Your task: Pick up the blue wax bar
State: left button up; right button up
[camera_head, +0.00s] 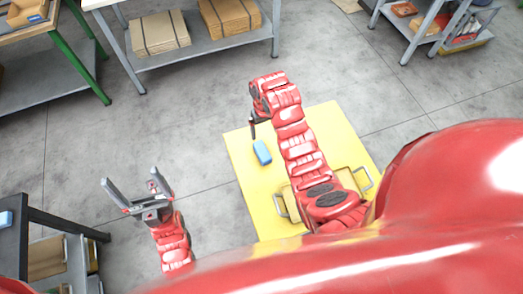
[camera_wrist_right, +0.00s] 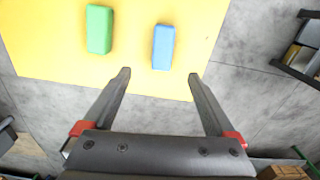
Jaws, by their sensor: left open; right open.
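The blue wax bar (camera_head: 262,152) lies on the yellow surface (camera_head: 240,160), left of my right arm in the head view. In the right wrist view the blue wax bar (camera_wrist_right: 163,47) lies just beyond my open right gripper (camera_wrist_right: 159,75), roughly between the lines of its two fingers and not touched. In the head view my right gripper (camera_head: 252,130) is mostly hidden by its own arm. My left gripper (camera_head: 137,188) is open and empty over the grey floor, left of the yellow surface.
A green bar (camera_wrist_right: 99,29) lies left of the blue one in the right wrist view. The yellow surface has metal handles (camera_head: 281,205). A shelf with cardboard stacks (camera_head: 160,32) stands at the back. A dark table (camera_head: 45,218) is at the left. Grey floor lies between.

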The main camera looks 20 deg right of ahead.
notch_tip(320, 180, down, 11)
jog(key=b, duration=0.9)
jog(key=shift+w, duration=0.1)
jog(key=shift+a+f+p, duration=0.15)
jog(key=shift+f+p, duration=0.15)
jog(key=shift+p, duration=0.1)
jog(key=f, duration=0.1)
jog(key=f+p, duration=0.1)
jog(key=f, duration=0.1)
jog(key=shift+a+f+p, duration=0.25)
jog(key=shift+f+p, duration=0.15)
jog(key=shift+f, duration=0.4)
grip_shut()
